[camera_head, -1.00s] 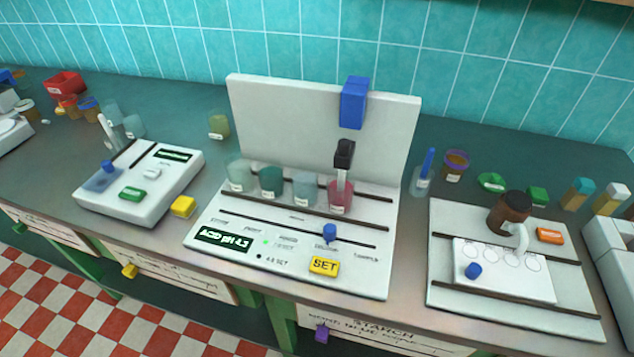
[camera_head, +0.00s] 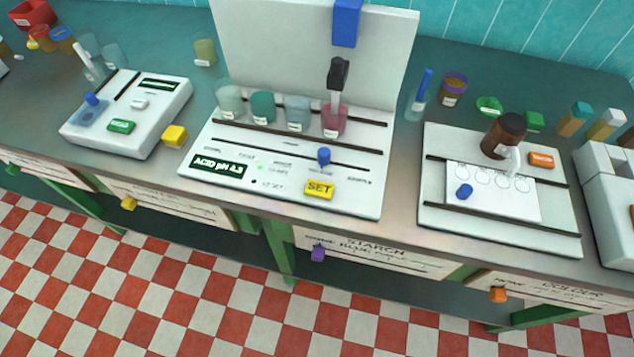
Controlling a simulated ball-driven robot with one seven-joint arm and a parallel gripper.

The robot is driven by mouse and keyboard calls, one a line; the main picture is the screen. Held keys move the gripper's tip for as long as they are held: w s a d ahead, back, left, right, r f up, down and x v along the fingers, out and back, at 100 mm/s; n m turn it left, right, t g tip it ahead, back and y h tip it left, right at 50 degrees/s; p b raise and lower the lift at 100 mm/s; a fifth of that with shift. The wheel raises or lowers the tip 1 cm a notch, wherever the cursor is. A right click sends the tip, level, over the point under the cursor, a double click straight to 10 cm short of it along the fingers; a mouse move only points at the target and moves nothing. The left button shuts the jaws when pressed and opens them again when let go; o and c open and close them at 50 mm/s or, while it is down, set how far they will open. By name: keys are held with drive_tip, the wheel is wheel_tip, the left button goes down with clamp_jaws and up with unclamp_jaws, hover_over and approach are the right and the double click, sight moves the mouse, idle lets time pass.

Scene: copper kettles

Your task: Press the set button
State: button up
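The set button (camera_head: 319,189) is a yellow block marked "SET" at the front right of a white panel station (camera_head: 300,205). Left of it a dark display (camera_head: 219,166) seems to read "ACID pH 4.3". A blue slider knob (camera_head: 324,156) sits in a slot just above the button. Nothing covers the button or touches it. My gripper is not seen in this view.
Several beakers, one red (camera_head: 334,122), stand on the panel under a blue block (camera_head: 346,22) and black probe. A white device (camera_head: 128,112) stands left, a white board (camera_head: 500,228) with a brown bottle (camera_head: 505,134) right. Checkered floor (camera_head: 250,310) in front looks clear.

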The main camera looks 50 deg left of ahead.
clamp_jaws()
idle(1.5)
